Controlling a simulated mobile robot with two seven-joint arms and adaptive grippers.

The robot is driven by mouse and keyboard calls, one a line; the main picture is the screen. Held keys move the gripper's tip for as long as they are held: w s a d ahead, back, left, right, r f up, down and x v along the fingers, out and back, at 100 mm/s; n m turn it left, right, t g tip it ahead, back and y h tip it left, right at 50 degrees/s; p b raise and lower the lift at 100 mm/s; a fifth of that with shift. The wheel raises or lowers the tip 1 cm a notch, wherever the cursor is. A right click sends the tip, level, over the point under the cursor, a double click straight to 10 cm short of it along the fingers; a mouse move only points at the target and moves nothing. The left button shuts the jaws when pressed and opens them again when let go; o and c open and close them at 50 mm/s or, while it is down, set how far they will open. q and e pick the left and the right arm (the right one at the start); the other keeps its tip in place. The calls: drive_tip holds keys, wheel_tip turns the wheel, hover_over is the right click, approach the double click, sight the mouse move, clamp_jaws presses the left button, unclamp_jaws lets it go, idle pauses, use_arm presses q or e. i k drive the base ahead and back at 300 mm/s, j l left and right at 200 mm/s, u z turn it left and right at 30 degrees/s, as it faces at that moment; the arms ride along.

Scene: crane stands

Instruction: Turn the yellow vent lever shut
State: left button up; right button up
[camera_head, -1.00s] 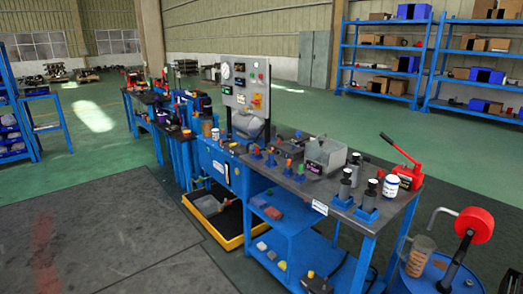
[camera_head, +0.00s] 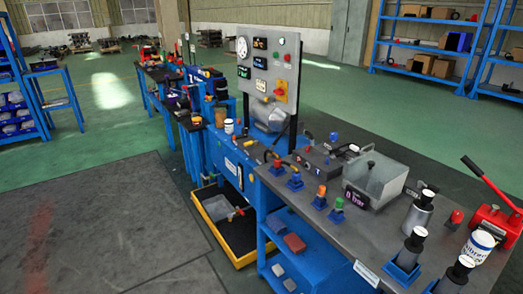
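I cannot make out the yellow vent lever for sure. A small yellowish part (camera_head: 249,143) lies on the blue bench's near left end, below the gauge panel (camera_head: 268,75), too small to tell its shape or position. A yellow plate with a red rotary switch (camera_head: 281,92) sits on that panel. A grey metal box (camera_head: 375,180) with a small display stands on the bench top (camera_head: 335,232). Small fittings with blue bases and red, orange or green tops (camera_head: 320,198) stand in front of it. Neither of my grippers is in view.
Black cylinders on blue bases (camera_head: 408,255), a white labelled can (camera_head: 478,246) and a red hand pump (camera_head: 494,218) stand at the bench's right. A yellow-rimmed tray (camera_head: 238,262) lies on the floor below. The floor mat (camera_head: 110,225) at left is clear.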

sight(250, 143)
drive_tip(key=i, duration=0.45)
drive_tip(key=i+j+z, duration=0.15)
drive_tip(key=z, duration=0.35)
drive_tip(key=i+j+z, duration=0.3)
drive_tip(key=z, duration=0.15)
drive_tip(key=i+j+z, duration=0.1)
drive_tip(key=j, duration=0.2)
drive_tip(key=i+j, duration=0.15)
drive_tip(key=j, duration=0.15)
drive_tip(key=i+j+z, duration=0.15)
drive_tip(key=j, duration=0.15)
